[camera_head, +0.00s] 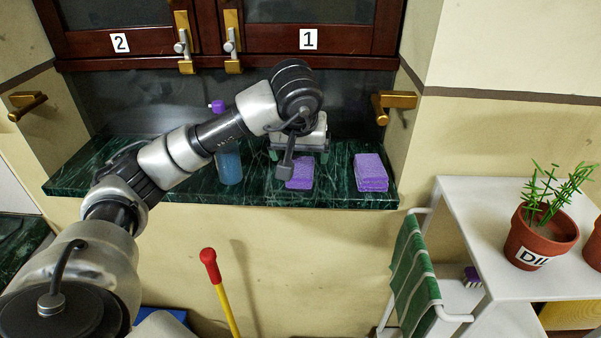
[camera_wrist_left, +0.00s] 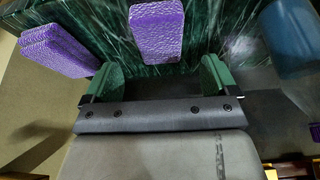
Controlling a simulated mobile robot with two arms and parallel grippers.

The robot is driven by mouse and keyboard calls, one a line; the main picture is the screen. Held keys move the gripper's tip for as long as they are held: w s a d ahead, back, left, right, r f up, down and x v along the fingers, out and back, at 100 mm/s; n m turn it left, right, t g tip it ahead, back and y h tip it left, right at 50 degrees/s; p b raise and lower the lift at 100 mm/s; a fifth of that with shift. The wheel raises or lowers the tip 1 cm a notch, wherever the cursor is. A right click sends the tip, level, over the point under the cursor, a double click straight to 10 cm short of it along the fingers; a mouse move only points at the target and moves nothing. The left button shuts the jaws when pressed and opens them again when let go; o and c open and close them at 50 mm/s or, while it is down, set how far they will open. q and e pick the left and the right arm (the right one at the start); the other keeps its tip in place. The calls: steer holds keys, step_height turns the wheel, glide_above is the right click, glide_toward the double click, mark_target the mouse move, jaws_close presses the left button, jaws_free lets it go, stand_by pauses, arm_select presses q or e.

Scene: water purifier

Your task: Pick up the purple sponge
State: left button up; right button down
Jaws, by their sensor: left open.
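A purple sponge (camera_head: 300,174) lies on the dark green marble ledge (camera_head: 340,200), partly covered by my left gripper in the head view. My left gripper (camera_head: 299,154) is open above it, with its green fingers apart. In the left wrist view the sponge (camera_wrist_left: 157,32) lies ahead of the open fingertips (camera_wrist_left: 160,72), roughly centred between them, and nothing is between the fingers. A stack of purple sponges (camera_head: 370,173) lies to the right on the ledge; it also shows at the left of the left wrist view (camera_wrist_left: 57,47). My right gripper is not in view.
A blue bottle (camera_head: 229,164) with a purple cap stands left of the sponge on the ledge. Wooden cabinet doors (camera_head: 300,38) hang above. A white shelf (camera_head: 470,210) with a potted plant (camera_head: 540,235) stands at the right, with a green striped towel (camera_head: 412,268) beside it.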

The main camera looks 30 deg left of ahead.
mark_target(300, 167)
arm_select(q)
steer(key=x, duration=0.5)
steer(key=shift+f+p, duration=0.3)
steer(key=shift+f, duration=0.1)
steer(key=c, duration=1)
